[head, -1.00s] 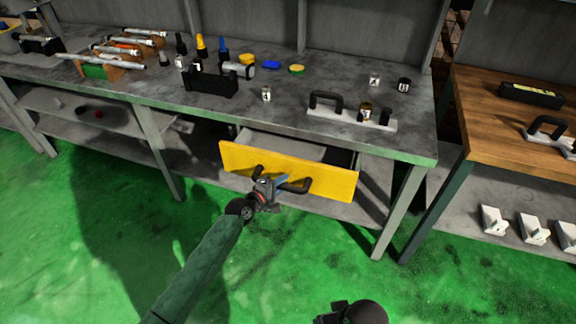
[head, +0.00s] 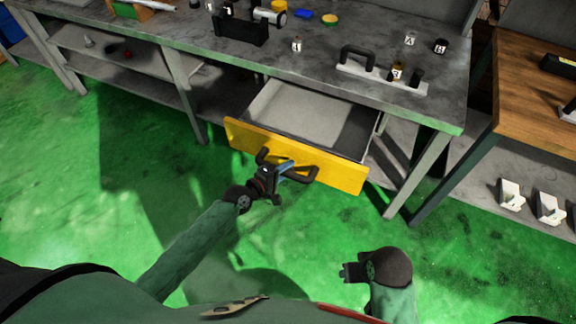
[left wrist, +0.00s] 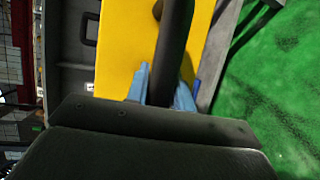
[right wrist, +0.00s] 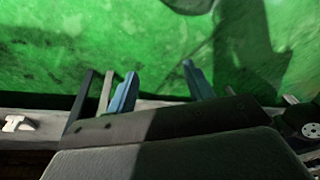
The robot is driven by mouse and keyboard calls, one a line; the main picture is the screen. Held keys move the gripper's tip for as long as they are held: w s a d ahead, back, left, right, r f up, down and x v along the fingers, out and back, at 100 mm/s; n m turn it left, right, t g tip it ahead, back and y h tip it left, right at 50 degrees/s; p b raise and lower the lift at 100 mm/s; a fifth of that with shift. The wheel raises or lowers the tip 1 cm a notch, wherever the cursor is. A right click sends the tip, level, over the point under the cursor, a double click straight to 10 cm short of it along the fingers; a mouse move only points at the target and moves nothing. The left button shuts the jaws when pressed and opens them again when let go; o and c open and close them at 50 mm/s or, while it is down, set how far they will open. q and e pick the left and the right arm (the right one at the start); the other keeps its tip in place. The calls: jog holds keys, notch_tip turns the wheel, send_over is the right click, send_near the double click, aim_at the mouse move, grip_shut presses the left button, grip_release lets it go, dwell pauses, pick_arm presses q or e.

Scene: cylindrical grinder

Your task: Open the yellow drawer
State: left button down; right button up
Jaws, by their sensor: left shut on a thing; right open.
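The yellow drawer (head: 332,167) is pulled out from under the grey workbench, and its empty-looking grey inside shows. A dark handle (head: 304,175) is on its yellow front. My left gripper (head: 283,169) is at the handle. In the left wrist view, its blue fingers (left wrist: 160,88) are shut around the dark handle bar (left wrist: 174,50), with the yellow front behind. My right gripper (head: 346,272) is in front of the drawer, lower and to the right. In the right wrist view, its blue fingers (right wrist: 160,90) are apart with nothing between them.
The grey workbench (head: 330,60) holds a black bin (head: 240,30), small bottles and a plate with a black handle (head: 384,72). A wooden table (head: 535,75) stands at the right. The green floor in front of the drawer is clear.

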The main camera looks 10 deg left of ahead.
pick_arm(q)
jog(key=c, duration=1.2)
grip_release()
jog(key=b+v, duration=0.1)
jog(key=v, duration=0.6)
jog(key=shift+s+a+b, duration=0.3)
pick_arm(e)
jog(key=a+f, duration=0.1)
jog(key=w+a+f, duration=0.1)
jog(key=shift+f+t+y, duration=0.3)
jog(key=shift+a, duration=0.15)
pick_arm(q)
jog(key=shift+m, duration=0.3)
